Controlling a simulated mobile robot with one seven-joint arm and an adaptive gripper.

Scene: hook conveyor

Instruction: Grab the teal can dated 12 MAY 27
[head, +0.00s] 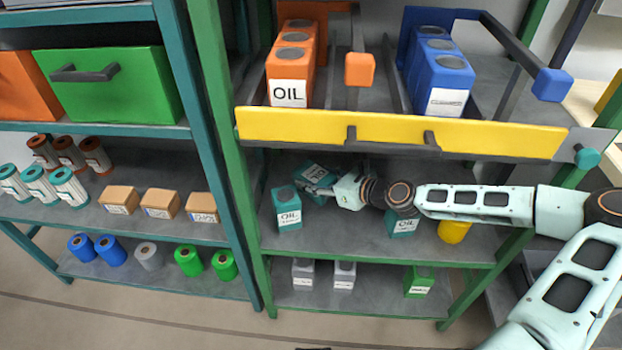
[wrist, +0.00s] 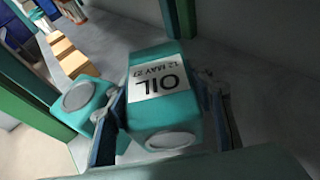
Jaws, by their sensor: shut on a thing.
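A teal can (wrist: 165,125) with a white label reading OIL and 12 MAY 27 is between the fingers of my gripper (wrist: 165,112) in the wrist view. My gripper is shut on it. In the head view, the held can (head: 313,174) is tilted at the fingertips of my gripper (head: 322,190), above the middle green shelf. A second teal OIL can (head: 288,210) stands upright just left of it; it also shows in the wrist view (wrist: 88,100) beside the left finger. A third teal can (head: 403,222) stands below my arm, partly hidden. The dates on these two cannot be read.
A yellow front bar (head: 400,133) runs above the middle shelf (head: 345,235), under the orange and blue OIL cans (head: 440,80). A yellow object (head: 454,231) stands at the right, partly behind my arm. The green upright (head: 222,130) bounds the shelf on the left.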

